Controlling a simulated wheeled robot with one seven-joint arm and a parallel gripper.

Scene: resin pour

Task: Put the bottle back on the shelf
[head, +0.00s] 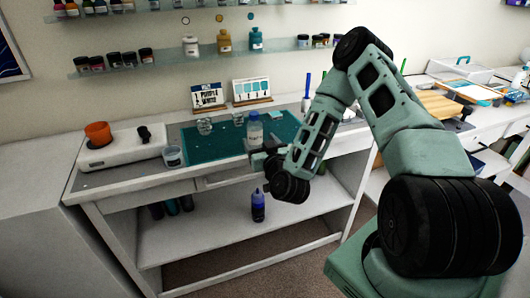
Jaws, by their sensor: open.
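A clear bottle with a blue cap and a pale label (254,134) stands upright on the green mat (205,148) on the workbench. My gripper (262,158) is open, low at the bench's front edge, just in front of the bottle. Its fingers are small and partly hidden, and I cannot tell if they touch the bottle or surround its base. A glass wall shelf (170,66) holds small jars at its left, with a white, a tan and a teal bottle (256,38) further right. Bare stretches show between them. A higher shelf (150,10) carries more jars.
Two clear cups (205,126), two small upright cards (207,97) and a white tub (173,156) stand on the bench. A white scale (122,149) bears an orange cup (98,133). A dark blue bottle (258,208) stands on the lower shelf.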

